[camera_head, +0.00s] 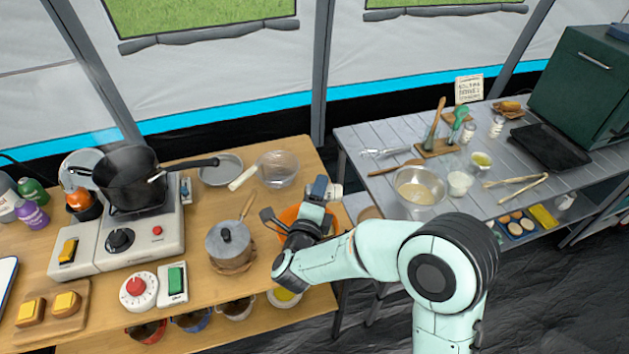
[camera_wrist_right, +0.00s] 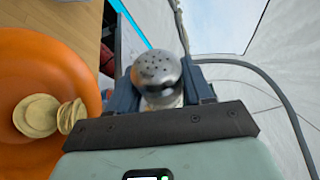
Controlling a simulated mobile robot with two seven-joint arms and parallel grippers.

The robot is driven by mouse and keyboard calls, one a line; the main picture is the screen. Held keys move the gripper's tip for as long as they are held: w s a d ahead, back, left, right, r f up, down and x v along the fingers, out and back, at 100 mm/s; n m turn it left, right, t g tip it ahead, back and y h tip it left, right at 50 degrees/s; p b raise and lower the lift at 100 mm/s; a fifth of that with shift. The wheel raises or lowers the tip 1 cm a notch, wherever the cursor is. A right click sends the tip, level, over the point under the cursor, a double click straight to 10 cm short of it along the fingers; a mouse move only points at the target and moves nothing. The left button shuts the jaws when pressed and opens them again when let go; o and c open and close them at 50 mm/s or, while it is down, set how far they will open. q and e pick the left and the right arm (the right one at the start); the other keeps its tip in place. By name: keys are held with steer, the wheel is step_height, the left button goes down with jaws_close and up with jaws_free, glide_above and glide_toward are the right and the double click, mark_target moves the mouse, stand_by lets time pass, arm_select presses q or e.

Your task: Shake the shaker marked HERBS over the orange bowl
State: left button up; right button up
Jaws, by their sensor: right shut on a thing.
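My right gripper (camera_head: 322,192) is shut on a shaker with a domed, perforated metal lid (camera_wrist_right: 158,73). In the right wrist view the lid shows between the two fingers, with its holes toward the camera. No marking on the shaker is readable. The orange bowl (camera_head: 289,214) is on the wooden table, partly hidden behind my right wrist in the head view. In the right wrist view the bowl (camera_wrist_right: 65,62) is to the left of the shaker and holds several pale, round, flat pieces. My left gripper is not in view.
A lidded pot (camera_head: 228,243) stands left of the bowl, with a clear bowl (camera_head: 278,169) behind. A black pot (camera_head: 130,180) sits on the stove. The grey table (camera_head: 365,140) at right carries a glass bowl (camera_head: 419,187), utensils and small jars.

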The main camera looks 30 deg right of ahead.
steer(key=shift+s+f+n+t+h+b, duration=0.1)
steer(key=shift+f+n+t+h+b, duration=0.2)
steer(key=shift+f+n+b, duration=0.5)
steer(key=shift+s+a+r+n, duration=0.1)
steer(key=shift+s+r+n, duration=0.05)
steer(key=shift+n, duration=0.95)
steer(key=n+t+b, duration=0.1)
steer(key=n+t, duration=0.1)
steer(key=n, duration=0.3)
steer(key=shift+h, duration=0.4)
steer(key=shift+n+t+b, duration=0.3)
steer(key=shift+n+t, duration=0.3)
steer(key=shift+n, duration=0.4)
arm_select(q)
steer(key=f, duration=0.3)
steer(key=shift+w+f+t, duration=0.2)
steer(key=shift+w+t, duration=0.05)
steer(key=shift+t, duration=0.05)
arm_select(e)
steer(key=shift+a, duration=0.1)
steer(key=shift+r, duration=0.1)
step_height(320, 180, up, 4)
steer(key=shift+r+p, duration=0.25)
steer(key=shift+p, duration=0.9)
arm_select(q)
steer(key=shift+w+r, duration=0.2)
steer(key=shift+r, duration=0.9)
arm_select(e)
steer(key=shift+f, duration=0.1)
